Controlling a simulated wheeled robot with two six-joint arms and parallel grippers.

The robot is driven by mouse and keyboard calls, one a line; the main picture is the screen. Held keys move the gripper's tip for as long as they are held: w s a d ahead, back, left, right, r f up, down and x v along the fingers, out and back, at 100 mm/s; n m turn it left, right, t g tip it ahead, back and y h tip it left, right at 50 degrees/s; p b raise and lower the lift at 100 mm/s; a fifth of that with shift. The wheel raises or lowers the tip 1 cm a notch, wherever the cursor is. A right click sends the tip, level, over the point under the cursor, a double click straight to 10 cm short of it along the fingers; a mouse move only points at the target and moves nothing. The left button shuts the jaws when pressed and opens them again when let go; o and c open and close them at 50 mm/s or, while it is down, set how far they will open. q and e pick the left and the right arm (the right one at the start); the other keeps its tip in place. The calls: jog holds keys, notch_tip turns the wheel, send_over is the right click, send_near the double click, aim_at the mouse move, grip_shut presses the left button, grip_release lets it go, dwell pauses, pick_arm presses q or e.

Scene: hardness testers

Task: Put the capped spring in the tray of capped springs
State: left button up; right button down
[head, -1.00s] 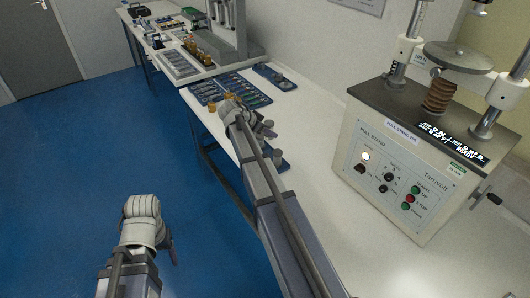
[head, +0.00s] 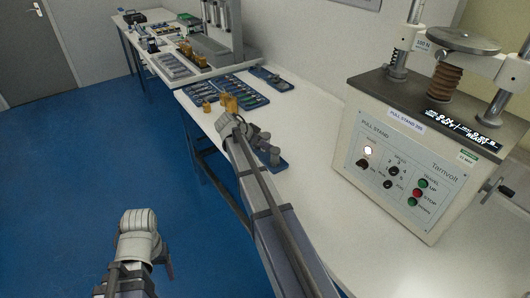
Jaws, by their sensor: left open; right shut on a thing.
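My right gripper (head: 262,141) is over the white bench at its front edge, beside a small blue tray (head: 282,165). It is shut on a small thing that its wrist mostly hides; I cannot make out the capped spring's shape. Small grey upright pieces (head: 274,155) show at the small tray; I cannot tell whether they stand in it. I cannot tell which blue tray is the tray of capped springs. My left gripper (head: 168,264) is open and empty, low over the blue floor at lower left, away from the bench.
A larger blue compartment tray (head: 250,92) with small parts lies farther back, with orange blocks (head: 206,106) near it. Another small blue tray (head: 270,77) lies behind. The pull stand (head: 410,150) fills the right side. Bare bench (head: 310,130) lies between.

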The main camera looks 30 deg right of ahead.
aim_at(262, 148)
jog(key=shift+f+b, duration=1)
jog(key=shift+f, duration=0.4)
jog(key=shift+f, duration=0.15)
jog(key=c, duration=0.6)
grip_release()
jog(key=shift+c, duration=0.2)
jog(key=shift+r, duration=0.3)
jog(key=p+v, duration=0.8)
jog(key=v, duration=0.3)
jog(key=shift+a+r, duration=0.25)
jog(key=shift+a, duration=0.1)
